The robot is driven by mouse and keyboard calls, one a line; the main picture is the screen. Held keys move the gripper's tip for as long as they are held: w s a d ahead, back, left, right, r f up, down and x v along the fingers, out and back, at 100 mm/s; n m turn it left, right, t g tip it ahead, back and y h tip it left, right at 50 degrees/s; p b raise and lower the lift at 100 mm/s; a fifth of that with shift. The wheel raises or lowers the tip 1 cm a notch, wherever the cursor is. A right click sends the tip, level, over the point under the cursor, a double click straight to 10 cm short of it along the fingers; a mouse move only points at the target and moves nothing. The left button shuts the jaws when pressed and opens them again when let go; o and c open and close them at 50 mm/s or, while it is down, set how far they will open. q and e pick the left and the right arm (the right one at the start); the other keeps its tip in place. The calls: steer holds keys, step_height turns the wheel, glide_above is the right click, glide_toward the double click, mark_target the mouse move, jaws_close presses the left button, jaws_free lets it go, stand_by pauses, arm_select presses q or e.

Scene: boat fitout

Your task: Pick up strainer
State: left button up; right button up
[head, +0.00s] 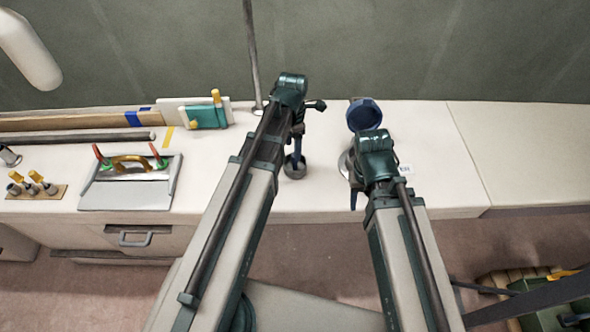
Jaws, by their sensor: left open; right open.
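A small round dark metal cup (295,172), which may be the strainer, stands on the white bench below my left gripper (299,158). My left gripper is open, with its blue finger pointing down at the cup; I cannot tell whether they touch. A round metal housing (345,163) with a raised dark blue lid (364,115) stands to the right. My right gripper (355,193) is open at the housing's front side, and my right arm hides much of the housing.
A thin upright pole (252,55) stands behind my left arm. The bench's right part is clear. A crate (520,290) sits low at right.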

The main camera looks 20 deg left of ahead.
mark_target(295, 162)
arm_select(q)
steer(key=shift+f, duration=0.1)
steer(key=f+b, duration=0.5)
steer(key=shift+w+d, duration=0.2)
steer(key=shift+d, duration=0.05)
jaws_close()
stand_by(1.3)
